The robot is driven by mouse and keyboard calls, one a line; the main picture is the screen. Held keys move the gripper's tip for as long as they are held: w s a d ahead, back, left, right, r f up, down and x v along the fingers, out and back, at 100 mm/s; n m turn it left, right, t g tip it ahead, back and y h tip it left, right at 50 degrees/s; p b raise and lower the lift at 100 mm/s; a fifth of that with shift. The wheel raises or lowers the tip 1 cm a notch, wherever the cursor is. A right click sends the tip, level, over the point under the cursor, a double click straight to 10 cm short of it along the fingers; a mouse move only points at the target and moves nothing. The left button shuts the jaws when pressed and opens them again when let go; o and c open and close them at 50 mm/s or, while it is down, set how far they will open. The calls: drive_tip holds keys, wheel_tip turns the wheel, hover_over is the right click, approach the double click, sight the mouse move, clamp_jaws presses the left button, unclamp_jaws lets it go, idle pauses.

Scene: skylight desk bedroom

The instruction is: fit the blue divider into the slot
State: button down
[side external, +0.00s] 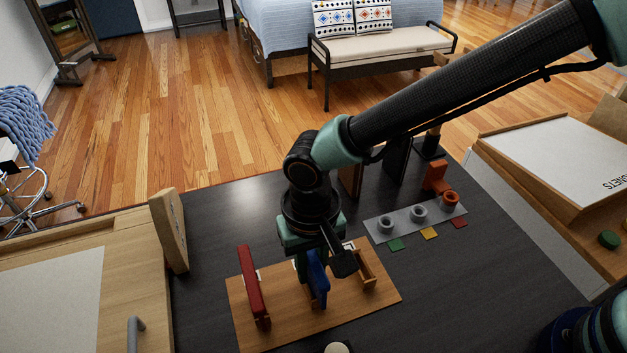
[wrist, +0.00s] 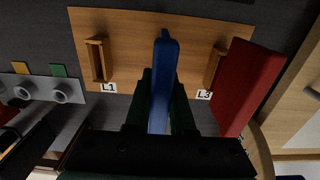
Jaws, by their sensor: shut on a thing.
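The blue divider (side external: 318,283) is upright between the fingers of my gripper (side external: 311,258), over the middle of the wooden board (side external: 365,308). In the wrist view the blue divider (wrist: 165,60) runs between the two dark fingers of my gripper (wrist: 162,100). The middle slot is mostly hidden by the divider and fingers, so I cannot tell whether the divider's lower edge is in it. An empty wooden slot (wrist: 98,60) labelled L1 is on the left in the wrist view. The red divider (side external: 254,287) stands at the L3 end.
A grey plate (side external: 405,222) with round sockets and coloured squares lies behind the board to the right. An orange-red part (side external: 436,178) stands by it. A wooden upright block (side external: 170,230) is at the left. Dark desk is bare between them.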

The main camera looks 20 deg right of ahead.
drive_tip(key=shift+f, duration=0.35)
drive_tip(key=c, duration=0.7)
unclamp_jaws()
wheel_tip(320, 180, up, 12)
drive_tip(key=shift+r, duration=0.1)
